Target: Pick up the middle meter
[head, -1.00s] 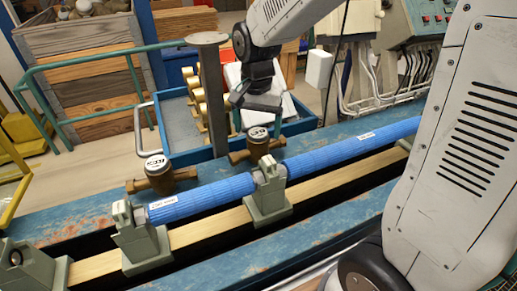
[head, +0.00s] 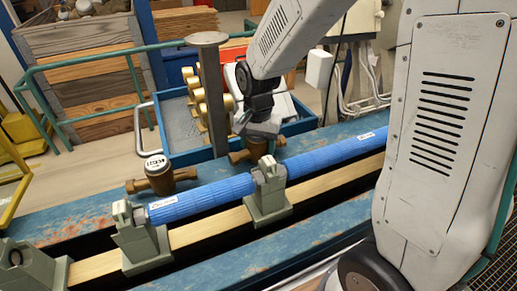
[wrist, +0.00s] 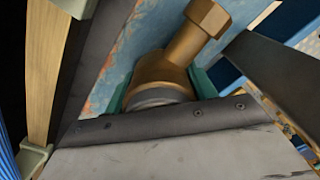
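The middle meter (head: 240,156) is a brass body on the blue bench, mostly hidden in the head view by my gripper (head: 261,131), which is right over its top. In the wrist view the meter's brass body (wrist: 160,72) and hexagonal pipe end (wrist: 206,18) show between the two dark fingers, with green pieces on both sides of the body. The fingers are spread apart and I see no clear grip on the meter; contact is hidden. Another brass meter (head: 158,172) with a white dial stands upright to the left.
A blue ribbed pipe (head: 205,197) runs along the bench, held by grey-green clamps (head: 268,190) close to the meter. A blue tray (head: 180,152) with brass parts and a grey post (head: 212,95) stand behind. Blue bench top (head: 95,222) is bare at left.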

